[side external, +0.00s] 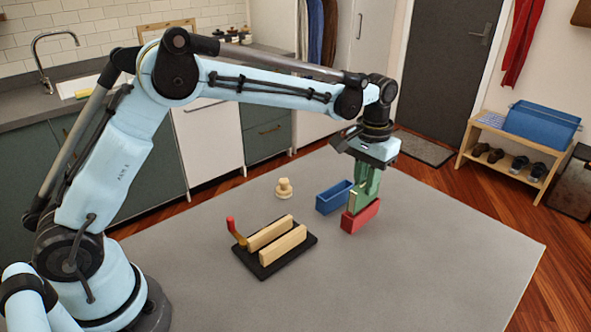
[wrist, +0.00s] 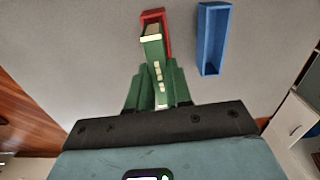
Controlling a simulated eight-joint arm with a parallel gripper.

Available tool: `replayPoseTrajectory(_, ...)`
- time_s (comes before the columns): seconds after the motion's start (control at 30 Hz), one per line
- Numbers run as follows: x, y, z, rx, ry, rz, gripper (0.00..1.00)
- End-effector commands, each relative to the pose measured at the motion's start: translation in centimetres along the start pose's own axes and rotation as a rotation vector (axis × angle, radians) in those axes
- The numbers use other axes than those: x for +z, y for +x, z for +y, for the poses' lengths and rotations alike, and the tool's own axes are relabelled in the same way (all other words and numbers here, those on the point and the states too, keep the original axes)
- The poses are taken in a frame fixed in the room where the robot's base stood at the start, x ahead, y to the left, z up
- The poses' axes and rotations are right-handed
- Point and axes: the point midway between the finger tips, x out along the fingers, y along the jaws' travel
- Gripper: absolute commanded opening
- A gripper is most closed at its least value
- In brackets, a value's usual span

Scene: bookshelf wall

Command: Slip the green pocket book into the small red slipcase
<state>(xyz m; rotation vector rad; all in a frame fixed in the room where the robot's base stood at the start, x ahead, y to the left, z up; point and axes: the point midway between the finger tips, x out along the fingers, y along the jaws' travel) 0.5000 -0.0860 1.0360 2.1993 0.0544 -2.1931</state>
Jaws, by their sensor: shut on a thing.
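My gripper (side external: 368,180) has green fingers and is shut on the green pocket book (side external: 354,201), pointing down at the right of the table. The book has cream page edges and is held roughly upright. Its lower end is at the open top of the small red slipcase (side external: 361,217), which stands on the table. In the wrist view the book (wrist: 154,52) lies between the fingers (wrist: 158,88) and covers part of the red slipcase (wrist: 153,16). I cannot tell how far the book's lower end is inside the case.
An open blue slipcase (side external: 333,198) stands close beside the red one; it also shows in the wrist view (wrist: 213,40). A black base with two wooden blocks and a red-handled lever (side external: 272,247) is nearer. A small wooden knob (side external: 284,188) stands behind. The table's right side is clear.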

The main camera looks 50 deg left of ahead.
Motion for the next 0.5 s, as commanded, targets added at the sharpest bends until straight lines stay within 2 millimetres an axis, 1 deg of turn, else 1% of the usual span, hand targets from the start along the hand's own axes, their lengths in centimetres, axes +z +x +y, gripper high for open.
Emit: replayPoseTrajectory(0.5,0.0,1.4,0.0,0.000,0.000,0.000,0.00)
